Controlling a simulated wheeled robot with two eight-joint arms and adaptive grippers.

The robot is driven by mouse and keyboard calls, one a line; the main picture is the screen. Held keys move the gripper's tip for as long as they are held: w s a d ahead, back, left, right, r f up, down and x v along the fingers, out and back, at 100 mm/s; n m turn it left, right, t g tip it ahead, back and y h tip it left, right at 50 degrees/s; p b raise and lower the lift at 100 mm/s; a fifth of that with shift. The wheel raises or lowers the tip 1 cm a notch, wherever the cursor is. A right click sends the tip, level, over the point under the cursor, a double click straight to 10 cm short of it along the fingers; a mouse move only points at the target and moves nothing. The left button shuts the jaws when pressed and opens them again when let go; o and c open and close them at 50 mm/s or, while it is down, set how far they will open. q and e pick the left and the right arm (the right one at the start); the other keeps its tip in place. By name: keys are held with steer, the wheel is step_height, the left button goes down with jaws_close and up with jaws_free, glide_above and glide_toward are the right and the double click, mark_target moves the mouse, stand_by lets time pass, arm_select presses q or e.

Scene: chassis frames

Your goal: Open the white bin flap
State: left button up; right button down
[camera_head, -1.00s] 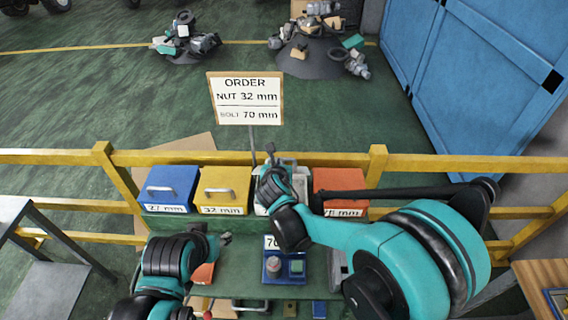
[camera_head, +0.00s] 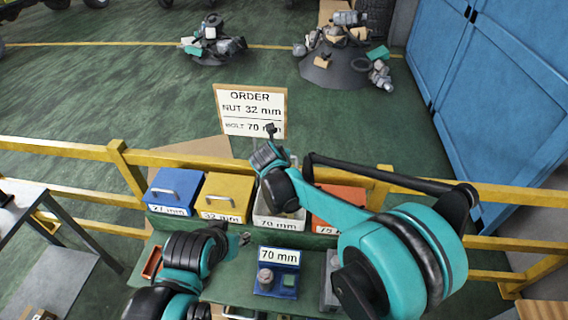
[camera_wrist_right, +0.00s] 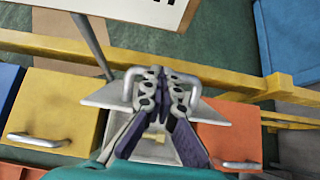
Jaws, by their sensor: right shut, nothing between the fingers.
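The white bin (camera_head: 277,223), labelled 70 mm, stands between the yellow and orange bins in the head view; my right arm partly hides it. In the right wrist view its white flap (camera_wrist_right: 101,96) looks raised, with a bar handle (camera_wrist_right: 129,86) at its upper part. Below it a small brass-coloured piece shows, seemingly inside the bin. My right gripper (camera_wrist_right: 163,74) is shut and empty in front of the flap, its tips by the handle; I cannot tell if they touch. In the head view it (camera_head: 270,131) is above the bin. My left gripper (camera_head: 241,239) is low over the bench, too small to read.
A blue bin (camera_head: 174,188), a yellow bin (camera_head: 226,196) and an orange bin (camera_head: 338,206) flank the white one. The order sign (camera_head: 250,108) stands behind. A yellow rail (camera_head: 60,149) runs behind the bins. A blue fixture (camera_head: 276,282) sits on the bench.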

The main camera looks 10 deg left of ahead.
steer(key=shift+w+r, duration=0.15)
steer(key=shift+w, duration=0.5)
steer(key=shift+w+r, duration=0.15)
steer(key=shift+w, duration=0.5)
